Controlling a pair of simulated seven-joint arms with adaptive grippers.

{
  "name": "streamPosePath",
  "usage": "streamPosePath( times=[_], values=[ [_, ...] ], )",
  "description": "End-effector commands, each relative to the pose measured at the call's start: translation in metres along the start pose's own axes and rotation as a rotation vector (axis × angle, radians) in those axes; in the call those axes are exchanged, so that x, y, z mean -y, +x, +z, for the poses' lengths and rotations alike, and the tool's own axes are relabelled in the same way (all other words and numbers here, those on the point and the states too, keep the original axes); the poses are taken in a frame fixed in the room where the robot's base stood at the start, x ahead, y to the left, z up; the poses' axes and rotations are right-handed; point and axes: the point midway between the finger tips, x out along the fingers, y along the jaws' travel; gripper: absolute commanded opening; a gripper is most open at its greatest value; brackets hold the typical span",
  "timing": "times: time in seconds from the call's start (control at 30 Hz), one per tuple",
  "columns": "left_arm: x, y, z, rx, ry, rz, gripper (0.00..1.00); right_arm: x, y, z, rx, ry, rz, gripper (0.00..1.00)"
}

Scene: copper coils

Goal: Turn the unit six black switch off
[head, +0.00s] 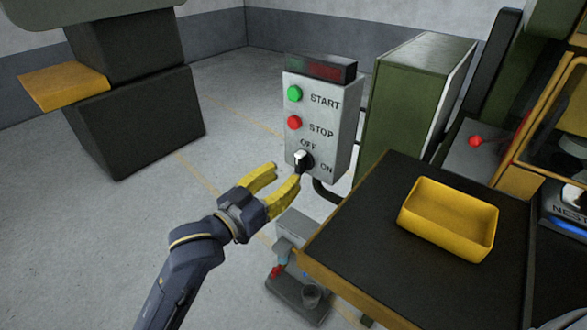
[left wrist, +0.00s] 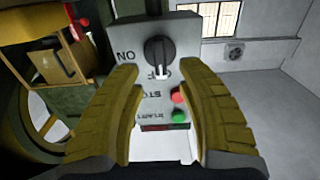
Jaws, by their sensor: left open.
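The black rotary switch (head: 303,161) is low on the grey control box (head: 338,140), below OFF and left of ON. In the left wrist view the same switch (left wrist: 158,50) appears upside down; its white mark points towards the OFF lettering. My left gripper (head: 287,173), with yellow fingers, is open and empty just in front of the switch. In the left wrist view its fingers (left wrist: 160,75) stand on either side of the switch, apart from it. No unit number is readable on the box. My right gripper is not in view.
Above the switch are a red STOP button (head: 294,123), a green START button (head: 295,93) and a dark display (head: 320,68). A black-topped table (head: 375,215) with a yellow tray (head: 448,235) stands at the right.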

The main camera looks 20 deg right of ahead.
Motion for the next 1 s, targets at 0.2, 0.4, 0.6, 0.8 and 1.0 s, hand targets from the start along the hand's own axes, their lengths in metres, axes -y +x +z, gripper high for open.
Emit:
streamPosePath(
  times=[0.2,0.4,0.6,0.8,1.0],
  values=[
    [0.000,-0.033,0.001,0.001,0.000,0.000,0.38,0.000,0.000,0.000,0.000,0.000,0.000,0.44],
    [0.000,-0.049,0.001,0.001,0.000,0.000,0.38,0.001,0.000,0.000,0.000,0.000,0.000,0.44],
    [0.000,-0.054,0.000,0.000,-0.001,0.001,0.38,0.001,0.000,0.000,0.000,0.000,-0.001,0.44],
    [0.000,-0.054,0.000,0.000,-0.001,0.001,0.38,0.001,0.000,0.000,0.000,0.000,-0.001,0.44],
    [0.000,-0.054,0.000,0.000,0.002,0.001,0.38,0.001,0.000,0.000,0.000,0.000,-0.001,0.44]
  ],
)
